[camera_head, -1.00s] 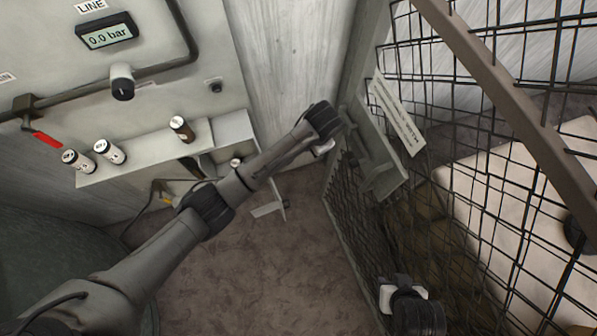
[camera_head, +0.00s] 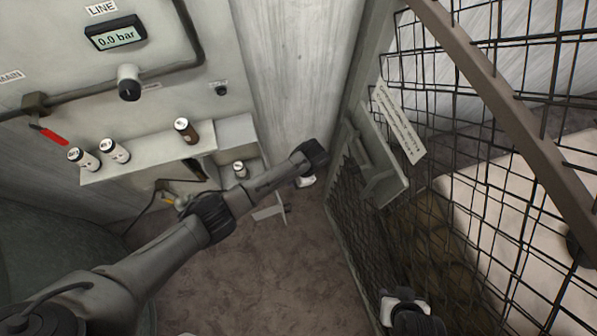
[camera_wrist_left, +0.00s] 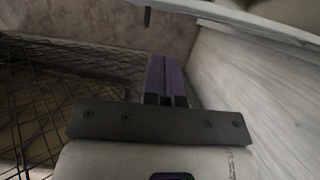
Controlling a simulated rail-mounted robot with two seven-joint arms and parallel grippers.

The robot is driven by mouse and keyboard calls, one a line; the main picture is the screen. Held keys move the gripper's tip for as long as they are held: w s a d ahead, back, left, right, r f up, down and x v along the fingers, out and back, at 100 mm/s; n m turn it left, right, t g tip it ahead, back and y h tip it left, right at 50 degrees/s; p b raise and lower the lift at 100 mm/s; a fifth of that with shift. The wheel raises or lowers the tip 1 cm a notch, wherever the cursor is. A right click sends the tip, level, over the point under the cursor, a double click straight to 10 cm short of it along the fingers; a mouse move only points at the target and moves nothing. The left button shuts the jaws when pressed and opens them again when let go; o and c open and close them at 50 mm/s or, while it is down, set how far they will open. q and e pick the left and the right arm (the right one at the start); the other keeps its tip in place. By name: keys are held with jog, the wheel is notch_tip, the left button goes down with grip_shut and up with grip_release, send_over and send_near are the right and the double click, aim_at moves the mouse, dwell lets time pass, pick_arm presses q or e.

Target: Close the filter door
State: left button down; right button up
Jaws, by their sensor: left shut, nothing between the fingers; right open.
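A pale open box (camera_head: 238,135) with a small white cylinder (camera_head: 240,169) inside sits at the right end of the wall shelf. A thin pale flap (camera_head: 269,209) stands out below it, angled over the floor; it looks like the open filter door, though its hinge is hidden behind my left arm. My left gripper (camera_head: 306,182) is right of the flap, apart from it and empty. In the left wrist view its shut fingers (camera_wrist_left: 165,75) show, with a pale panel edge (camera_wrist_left: 250,18) above. My right gripper (camera_head: 388,306) is low, by the mesh gate, its fingers mostly hidden.
The wire mesh gate (camera_head: 480,190) with a labelled plate (camera_head: 400,122) stands close on the right. The shelf (camera_head: 150,165) holds several small bottles; one is brown (camera_head: 187,130). A red-handled valve (camera_head: 53,136) is at left. The brown floor (camera_head: 250,285) is clear.

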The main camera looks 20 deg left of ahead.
pick_arm(q)
jog(key=s+a+p, duration=0.1)
jog(key=s+a, duration=0.1)
jog(key=a, duration=0.1)
jog(key=shift+s+a+r+p, duration=0.1)
jog(key=shift+s+p, duration=0.15)
jog(key=shift+p, duration=0.1)
